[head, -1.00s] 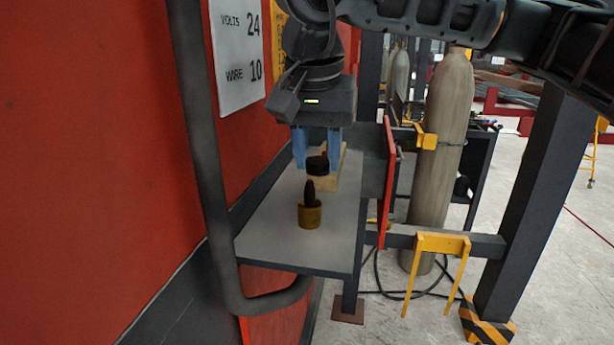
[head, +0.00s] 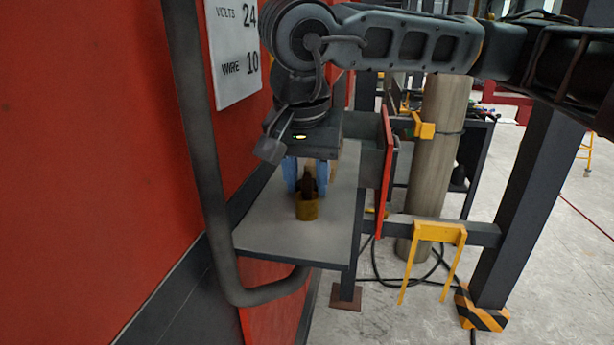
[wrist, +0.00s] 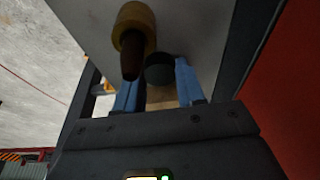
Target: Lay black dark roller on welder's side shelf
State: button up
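The black roller (wrist: 160,70) sits between the blue fingers of my gripper (wrist: 157,88) in the wrist view, with both fingers against its sides. In the head view my gripper (head: 307,178) points down low over the grey side shelf (head: 280,235). There the roller is largely hidden behind a dark pointed piece. I cannot tell whether the roller touches the shelf, which also shows in the wrist view (wrist: 205,25).
A yellow-brown holder (head: 307,210) with the dark pointed piece stands on the shelf just in front of my fingers. A pale wooden block (head: 338,150) is behind my gripper. The red welder wall (head: 90,150) and a bent grey rail (head: 210,170) border the left. The shelf's front is clear.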

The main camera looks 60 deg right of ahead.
jog(key=o, duration=0.4)
jog(key=shift+o, duration=0.2)
jog(key=b+v, duration=0.1)
jog(key=v, duration=1.1)
jog(key=shift+r, duration=0.15)
jog(key=shift+a, duration=0.1)
